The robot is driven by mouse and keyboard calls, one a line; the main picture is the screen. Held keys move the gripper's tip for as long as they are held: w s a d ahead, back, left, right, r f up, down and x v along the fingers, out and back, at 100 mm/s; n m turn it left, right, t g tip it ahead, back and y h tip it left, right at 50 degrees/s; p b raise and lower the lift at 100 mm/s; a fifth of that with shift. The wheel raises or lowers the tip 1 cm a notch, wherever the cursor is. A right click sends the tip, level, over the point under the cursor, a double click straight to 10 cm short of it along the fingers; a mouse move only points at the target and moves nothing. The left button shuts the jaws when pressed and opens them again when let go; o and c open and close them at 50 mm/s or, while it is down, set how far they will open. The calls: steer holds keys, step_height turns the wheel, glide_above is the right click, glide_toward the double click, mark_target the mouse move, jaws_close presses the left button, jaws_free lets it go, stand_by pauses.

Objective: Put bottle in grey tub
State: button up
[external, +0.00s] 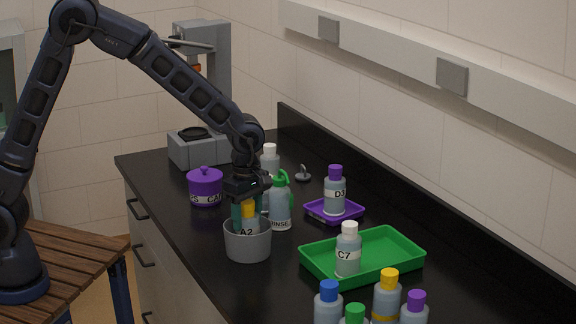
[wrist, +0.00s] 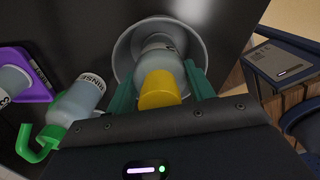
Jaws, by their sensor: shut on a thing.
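The bottle labelled A2, with a yellow cap, (external: 247,227) is upright and partly down inside the grey tub (external: 248,246). In the wrist view the bottle's yellow cap (wrist: 160,90) shows between my fingers, with the grey tub's rim (wrist: 124,58) around the bottle's body. My gripper (external: 246,212) points down over the tub, its green fingers on both sides of the bottle just under the cap; it is shut on the bottle. The bottle's base is hidden by the tub wall, so I cannot tell whether it touches the bottom.
A rinse bottle with a green spout (external: 280,207) stands close right of the tub. A purple lidded pot (external: 205,187) is behind left. A purple tray (external: 316,211) holds bottle D3; a green tray (external: 390,266) holds bottle C7. Several capped bottles stand at the front right.

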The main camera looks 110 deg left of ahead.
steer(key=shift+f, duration=0.1)
steer(key=o, duration=1.5)
steer(key=shift+c, duration=0.2)
